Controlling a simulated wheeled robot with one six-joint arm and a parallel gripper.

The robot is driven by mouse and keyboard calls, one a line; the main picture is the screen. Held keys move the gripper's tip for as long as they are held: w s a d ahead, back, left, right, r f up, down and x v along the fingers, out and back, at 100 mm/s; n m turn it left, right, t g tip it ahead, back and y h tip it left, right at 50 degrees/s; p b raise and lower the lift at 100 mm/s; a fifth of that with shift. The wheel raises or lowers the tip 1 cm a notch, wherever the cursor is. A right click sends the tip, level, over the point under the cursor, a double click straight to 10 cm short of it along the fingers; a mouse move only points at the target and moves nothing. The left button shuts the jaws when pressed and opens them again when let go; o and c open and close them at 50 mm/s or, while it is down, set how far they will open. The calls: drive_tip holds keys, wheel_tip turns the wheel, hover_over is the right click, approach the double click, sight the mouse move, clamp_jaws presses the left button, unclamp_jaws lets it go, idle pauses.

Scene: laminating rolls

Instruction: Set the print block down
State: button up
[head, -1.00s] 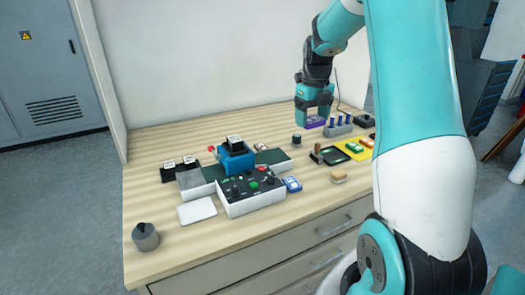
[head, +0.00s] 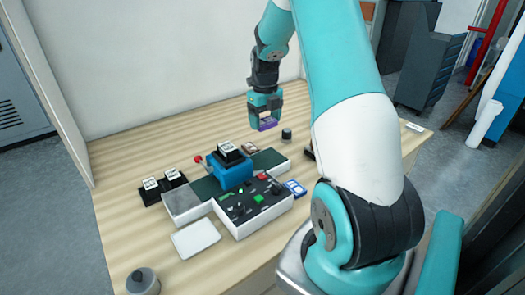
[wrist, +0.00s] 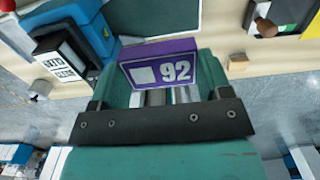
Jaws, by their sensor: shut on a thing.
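My gripper (head: 265,108) is shut on a purple print block (head: 266,126) behind the blue machine. The block also shows in the wrist view (wrist: 160,66), where its face reads "92" beside a white square, held between the teal fingers. The block seems to hang above the wooden table (head: 130,185); the gap beneath it is hard to judge. The blue machine (head: 230,172) carries a black block with a white label (head: 229,151) on top. My gripper is to the right of and beyond that black block.
Two black blocks with white labels (head: 151,185) stand left of the machine. A control panel (head: 255,207), a white plate (head: 196,238) and a grey cylinder (head: 142,282) are in front. A dark cylinder (head: 287,135) stands right of the gripper. The back left of the table is clear.

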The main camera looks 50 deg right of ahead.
sight(265, 160)
wheel_tip(265, 160, down, 13)
drive_tip(key=p, duration=0.2)
drive_tip(key=shift+r+p, duration=0.1)
drive_tip(key=shift+p, duration=0.3)
drive_tip(key=o, duration=0.9)
